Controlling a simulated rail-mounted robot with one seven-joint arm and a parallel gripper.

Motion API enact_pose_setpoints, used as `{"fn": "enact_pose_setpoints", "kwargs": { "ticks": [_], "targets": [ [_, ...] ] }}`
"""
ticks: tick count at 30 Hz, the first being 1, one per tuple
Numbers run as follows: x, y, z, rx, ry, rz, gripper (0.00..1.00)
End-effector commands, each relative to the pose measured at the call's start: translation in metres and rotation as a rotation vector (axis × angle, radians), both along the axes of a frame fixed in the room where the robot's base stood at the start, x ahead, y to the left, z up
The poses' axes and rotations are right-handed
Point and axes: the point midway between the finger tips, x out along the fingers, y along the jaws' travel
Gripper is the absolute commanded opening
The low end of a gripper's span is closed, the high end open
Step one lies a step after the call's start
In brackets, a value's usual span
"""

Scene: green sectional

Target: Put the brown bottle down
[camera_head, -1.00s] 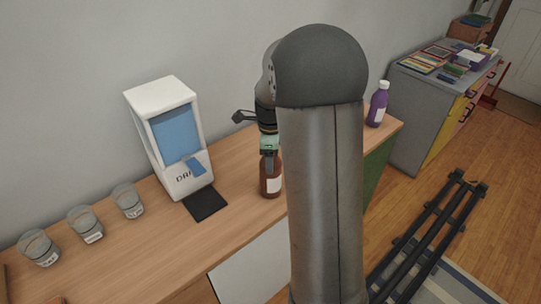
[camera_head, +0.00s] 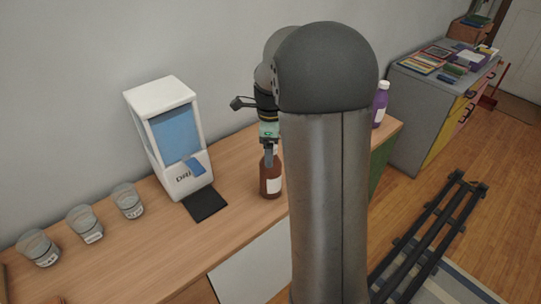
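The brown bottle (camera_head: 270,181) with a white label stands upright on the wooden counter (camera_head: 240,207), just right of the black mat. My gripper (camera_head: 269,158) points down directly above it, with a grey finger beside the bottle's neck. The gripper body sits clear above the bottle top, and the fingers look open around the neck. My arm hides the far side of the gripper and the counter to the right of the bottle.
A white dispenser (camera_head: 167,140) with a blue panel stands left, with a black mat (camera_head: 205,204) before it. Several labelled glass jars (camera_head: 85,225) line the counter's left part. A purple bottle (camera_head: 380,105) stands at the right end, partly behind my arm.

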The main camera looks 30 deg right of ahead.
Motion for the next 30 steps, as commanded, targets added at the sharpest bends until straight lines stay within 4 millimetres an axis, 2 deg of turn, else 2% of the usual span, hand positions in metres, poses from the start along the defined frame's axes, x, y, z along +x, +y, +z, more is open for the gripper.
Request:
{"fn": "enact_pose_setpoints", "kwargs": {
  "ticks": [3,9,15,20,23,25,30],
  "targets": [
    [0.001,0.000,0.028,-0.002,-0.006,0.001,0.81],
    [0.001,0.000,0.064,-0.001,-0.004,0.001,0.81],
    [0.000,0.000,0.081,0.000,-0.001,0.000,0.81],
    [-0.005,0.006,0.082,0.003,-0.002,0.052,0.81],
    [-0.024,0.026,0.081,0.007,-0.009,0.243,0.81],
    [-0.046,0.048,0.078,0.010,-0.015,0.469,0.81],
    [-0.122,0.102,0.057,0.002,-0.035,1.160,0.81]
  ]
}}
